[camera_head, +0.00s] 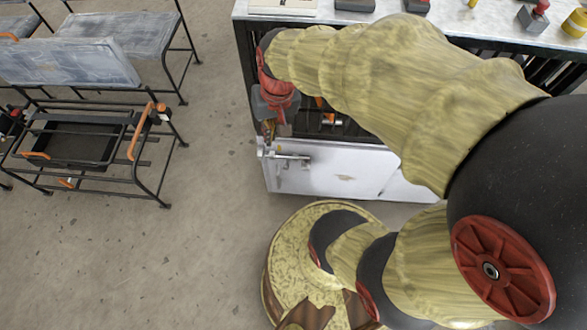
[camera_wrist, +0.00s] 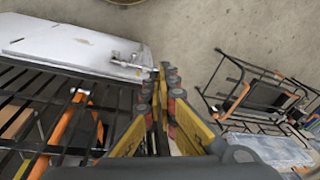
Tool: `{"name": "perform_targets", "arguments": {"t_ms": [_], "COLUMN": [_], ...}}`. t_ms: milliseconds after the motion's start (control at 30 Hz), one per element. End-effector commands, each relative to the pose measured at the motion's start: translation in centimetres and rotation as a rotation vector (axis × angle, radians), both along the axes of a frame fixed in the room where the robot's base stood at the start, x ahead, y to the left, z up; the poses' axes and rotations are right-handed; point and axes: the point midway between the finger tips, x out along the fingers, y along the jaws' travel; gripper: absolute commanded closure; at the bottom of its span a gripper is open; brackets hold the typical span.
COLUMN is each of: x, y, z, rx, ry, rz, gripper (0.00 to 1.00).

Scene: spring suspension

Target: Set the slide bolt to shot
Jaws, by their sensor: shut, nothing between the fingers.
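The slide bolt (camera_head: 290,159) is a small grey metal fitting near the top left corner of the white cabinet panel (camera_head: 335,180). In the wrist view the bolt (camera_wrist: 128,63) lies near the panel's end, just left of my fingertips. My gripper (camera_head: 268,135) points down at the cabinet's left end, just above and left of the bolt. Its yellow fingers with red and grey pads are together and empty in the wrist view (camera_wrist: 164,72). I cannot tell whether the fingertips touch the bolt, or whether the bolt is shot or drawn.
My arm crosses over the worktop (camera_head: 480,22), which holds several small items. Behind the gripper is a dark barred rack with orange parts (camera_wrist: 65,125). A black frame with orange handles (camera_head: 90,145) stands at the left. The floor between is clear.

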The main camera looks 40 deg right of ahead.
Motion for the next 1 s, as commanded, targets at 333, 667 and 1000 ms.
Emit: {"name": "perform_targets", "arguments": {"t_ms": [333,667,1000], "x": [1.1,-0.1,-1.1], "y": [-6.7,-12.6,-17.8], "z": [-12.1,-26.6,-35.1], "rx": [0.245,0.419,0.428], "ry": [0.167,0.24,0.186], "rz": [-0.554,-1.274,-1.898], "gripper": [1.0,1.0,1.0]}}
